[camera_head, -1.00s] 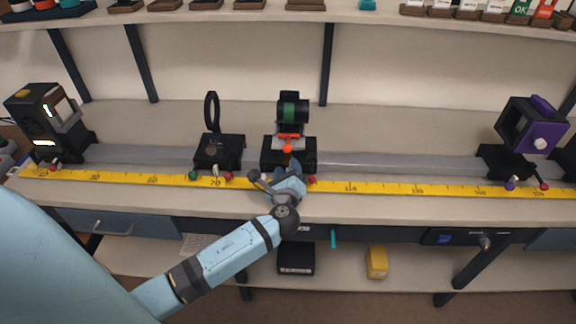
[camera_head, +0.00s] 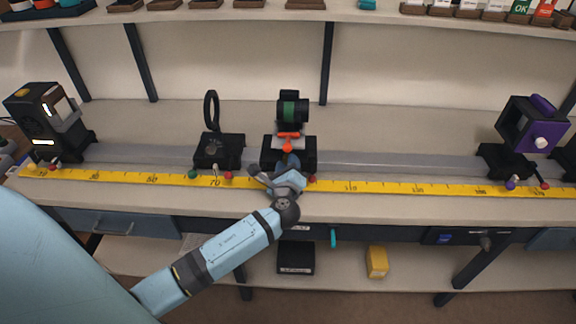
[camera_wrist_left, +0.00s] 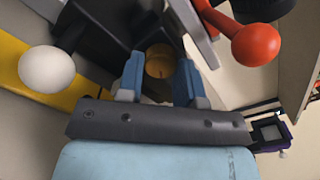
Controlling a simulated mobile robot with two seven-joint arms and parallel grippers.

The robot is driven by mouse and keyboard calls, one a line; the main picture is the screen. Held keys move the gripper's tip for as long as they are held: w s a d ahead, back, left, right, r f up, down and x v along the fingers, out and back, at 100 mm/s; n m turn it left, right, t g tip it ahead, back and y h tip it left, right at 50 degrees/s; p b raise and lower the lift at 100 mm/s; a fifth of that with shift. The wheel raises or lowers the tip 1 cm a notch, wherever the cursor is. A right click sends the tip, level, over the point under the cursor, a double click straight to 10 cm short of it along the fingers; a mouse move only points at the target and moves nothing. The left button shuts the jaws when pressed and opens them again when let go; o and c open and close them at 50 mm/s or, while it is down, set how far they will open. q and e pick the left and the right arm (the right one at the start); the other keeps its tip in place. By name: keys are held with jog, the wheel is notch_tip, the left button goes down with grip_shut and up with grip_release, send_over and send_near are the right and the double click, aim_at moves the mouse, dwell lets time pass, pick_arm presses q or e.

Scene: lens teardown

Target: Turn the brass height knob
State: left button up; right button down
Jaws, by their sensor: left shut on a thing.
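The brass height knob (camera_wrist_left: 160,60) shows in the left wrist view between the two blue fingers of my left gripper (camera_wrist_left: 158,78), which is shut on it. In the head view my left gripper (camera_head: 290,168) reaches the front of the black carriage (camera_head: 305,150) in the middle of the rail, and it hides the knob there. On the carriage stands a black holder with a green-banded lens (camera_head: 291,110). An orange-red ball knob (camera_head: 287,147) sits below the lens; it shows large at the upper right in the left wrist view (camera_wrist_left: 256,45). My right gripper is not in view.
A yellow scale (camera_head: 420,188) runs along the rail's front. A lens-ring carriage (camera_head: 218,150) stands to the left, a lamp unit (camera_head: 50,125) at far left, a purple-and-black unit (camera_head: 530,125) at right. A white ball (camera_wrist_left: 46,68) is near the gripper. The rail between centre and right is clear.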

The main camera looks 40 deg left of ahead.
pick_arm(q)
jog(key=n+b, duration=0.2)
jog(key=n, duration=0.1)
jog(key=shift+f+b, duration=0.15)
jog(key=shift+b, duration=0.2)
jog(key=shift+n+b, duration=0.75)
jog(key=shift+n, duration=0.45)
jog(key=shift+n+b, duration=0.5)
jog(key=shift+n, duration=0.2)
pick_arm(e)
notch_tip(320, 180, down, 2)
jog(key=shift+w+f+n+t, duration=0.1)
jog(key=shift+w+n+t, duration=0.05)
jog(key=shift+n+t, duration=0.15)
pick_arm(q)
jog(key=shift+r+n, duration=0.2)
jog(key=shift+n, duration=0.1)
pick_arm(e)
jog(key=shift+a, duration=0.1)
pick_arm(q)
jog(key=o, duration=0.6)
jog(key=shift+o, duration=0.2)
